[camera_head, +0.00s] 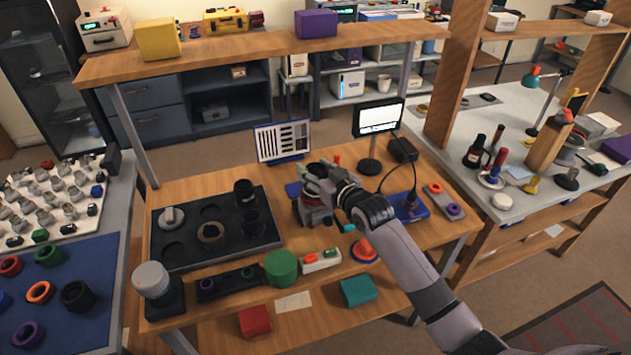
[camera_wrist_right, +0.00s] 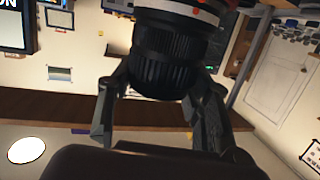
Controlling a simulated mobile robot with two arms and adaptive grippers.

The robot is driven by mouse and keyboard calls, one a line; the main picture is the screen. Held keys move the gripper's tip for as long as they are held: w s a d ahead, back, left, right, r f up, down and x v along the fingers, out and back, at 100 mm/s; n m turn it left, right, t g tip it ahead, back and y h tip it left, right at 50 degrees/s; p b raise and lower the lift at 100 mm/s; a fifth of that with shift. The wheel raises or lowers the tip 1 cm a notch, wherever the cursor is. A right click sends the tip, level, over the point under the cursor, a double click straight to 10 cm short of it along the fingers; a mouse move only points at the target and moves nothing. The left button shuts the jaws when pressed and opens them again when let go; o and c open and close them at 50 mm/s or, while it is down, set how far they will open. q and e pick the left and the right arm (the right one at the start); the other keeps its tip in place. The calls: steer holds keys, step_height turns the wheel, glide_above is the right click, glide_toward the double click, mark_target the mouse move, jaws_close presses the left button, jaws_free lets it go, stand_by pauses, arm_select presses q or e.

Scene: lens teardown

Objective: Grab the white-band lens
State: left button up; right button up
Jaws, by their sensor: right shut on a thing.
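The white-band lens (camera_wrist_right: 165,60) fills the upper middle of the right wrist view. It has a black ribbed barrel and a pale band with a small orange mark, cut off by the top edge. My right gripper (camera_wrist_right: 155,100) is shut on its barrel, with a finger on each side. In the head view my right gripper (camera_head: 322,187) is over the middle of the wooden bench, just right of the black tray. There the lens is mostly hidden by the gripper, and I cannot tell its height above the bench. My left gripper is not in view.
The black tray (camera_head: 172,258) has round recesses with dark cylinders (camera_head: 244,192) in it. A small screen (camera_head: 380,118) and a striped chart (camera_head: 283,141) stand behind. A shelf spans the back.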

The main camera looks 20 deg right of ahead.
steer(key=shift+r, duration=0.1)
steer(key=c, duration=0.6)
steer(key=shift+o, duration=0.2)
